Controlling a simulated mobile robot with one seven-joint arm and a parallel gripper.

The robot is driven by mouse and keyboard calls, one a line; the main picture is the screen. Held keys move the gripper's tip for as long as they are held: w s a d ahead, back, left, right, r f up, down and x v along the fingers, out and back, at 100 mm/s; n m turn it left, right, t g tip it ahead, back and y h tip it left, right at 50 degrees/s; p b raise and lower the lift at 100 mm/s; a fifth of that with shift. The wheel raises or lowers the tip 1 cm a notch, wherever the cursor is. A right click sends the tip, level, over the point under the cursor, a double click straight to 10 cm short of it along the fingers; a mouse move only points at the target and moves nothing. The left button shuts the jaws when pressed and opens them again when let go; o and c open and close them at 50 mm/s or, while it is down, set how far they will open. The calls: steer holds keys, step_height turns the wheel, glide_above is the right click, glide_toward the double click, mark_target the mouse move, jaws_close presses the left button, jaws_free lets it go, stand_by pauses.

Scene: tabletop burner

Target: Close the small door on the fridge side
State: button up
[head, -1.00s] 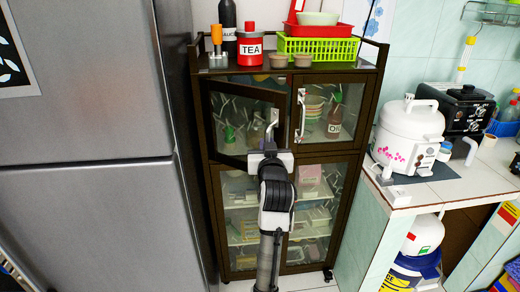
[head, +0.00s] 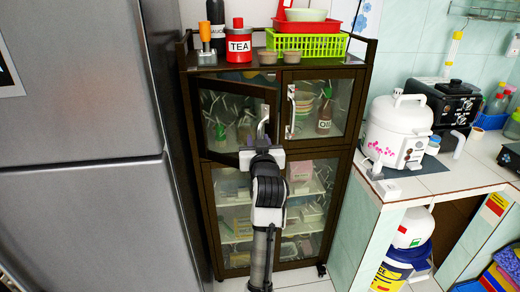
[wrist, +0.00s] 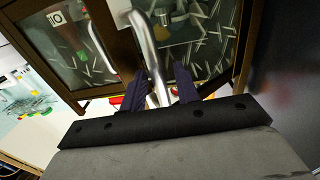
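The small upper door on the fridge side (head: 208,160) of the dark brown glass cabinet stands ajar, swung outward from the frame. It has a silver handle (head: 262,122) near its free edge. My gripper (head: 262,146) is at the lower part of this handle, in front of the door. In the wrist view, the handle (wrist: 147,45) passes between the two dark fingers of my gripper (wrist: 161,80). The fingers are apart, with some gap seen beside the handle; contact is unclear.
The grey fridge (head: 80,200) stands close at the left. The other small door (head: 318,108) is shut, with its own handle (head: 291,112). A red TEA tin (head: 239,42) and a green basket (head: 308,44) stand on top. A counter with a rice cooker (head: 398,130) is at the right.

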steer(key=s+d+b, duration=0.2)
steer(key=s+b, duration=0.1)
steer(key=s, duration=1)
steer(key=shift+s, duration=0.25)
